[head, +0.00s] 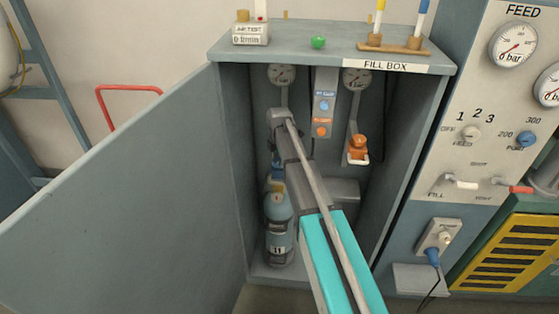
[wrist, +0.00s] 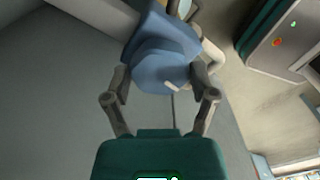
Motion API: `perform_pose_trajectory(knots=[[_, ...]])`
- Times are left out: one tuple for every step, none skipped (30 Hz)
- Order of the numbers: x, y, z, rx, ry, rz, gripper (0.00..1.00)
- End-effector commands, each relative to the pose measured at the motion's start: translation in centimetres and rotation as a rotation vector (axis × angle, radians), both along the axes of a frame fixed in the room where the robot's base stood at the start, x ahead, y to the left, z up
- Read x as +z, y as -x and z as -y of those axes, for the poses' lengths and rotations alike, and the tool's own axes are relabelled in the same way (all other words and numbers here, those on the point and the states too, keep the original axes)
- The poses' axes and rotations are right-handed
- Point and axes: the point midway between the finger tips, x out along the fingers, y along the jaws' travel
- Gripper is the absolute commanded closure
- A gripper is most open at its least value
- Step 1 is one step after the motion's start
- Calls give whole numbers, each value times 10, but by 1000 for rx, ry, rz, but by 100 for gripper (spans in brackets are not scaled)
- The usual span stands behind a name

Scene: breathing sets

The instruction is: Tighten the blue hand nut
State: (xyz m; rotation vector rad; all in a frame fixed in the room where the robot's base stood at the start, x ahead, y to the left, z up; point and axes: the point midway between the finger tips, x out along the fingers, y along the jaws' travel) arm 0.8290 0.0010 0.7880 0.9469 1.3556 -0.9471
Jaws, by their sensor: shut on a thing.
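The blue hand nut (wrist: 160,68) fills the upper middle of the wrist view. A short white mark shows on its lower right edge. My gripper (wrist: 163,80) has one finger on each side of the nut and is shut on it. In the head view my arm reaches into the fill box (head: 227,48), and its end hides most of the nut. Below my arm's end stands a blue-grey cylinder (head: 279,232) with a dark label, upright on the box floor at the left. Whether the nut is seated cannot be told.
An orange fitting (head: 357,146) hangs in the right bay, beside the central blue and orange labelled panel (head: 323,105). Two gauges sit above. The grey door (head: 120,190) stands open at the left. The FEED panel (head: 485,125) is at the right. Small items stand on top.

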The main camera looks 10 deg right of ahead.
Motion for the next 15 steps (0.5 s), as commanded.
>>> perform_pose_trajectory(knots=[[0,3,0,27,0,-6,73],[0,3,0,44,0,-6,73],[0,3,0,62,0,-6,73],[0,3,0,75,0,-6,73],[0,3,0,86,0,-6,73],[0,3,0,99,0,-6,73],[0,3,0,108,0,-6,73],[0,3,0,114,0,-6,73],[0,3,0,122,0,-6,73],[0,3,0,127,0,-6,73],[0,3,0,131,0,-6,73],[0,3,0,134,0,-6,73],[0,3,0,136,0,-6,73],[0,3,0,137,0,-6,73],[0,3,0,138,0,-6,73]])
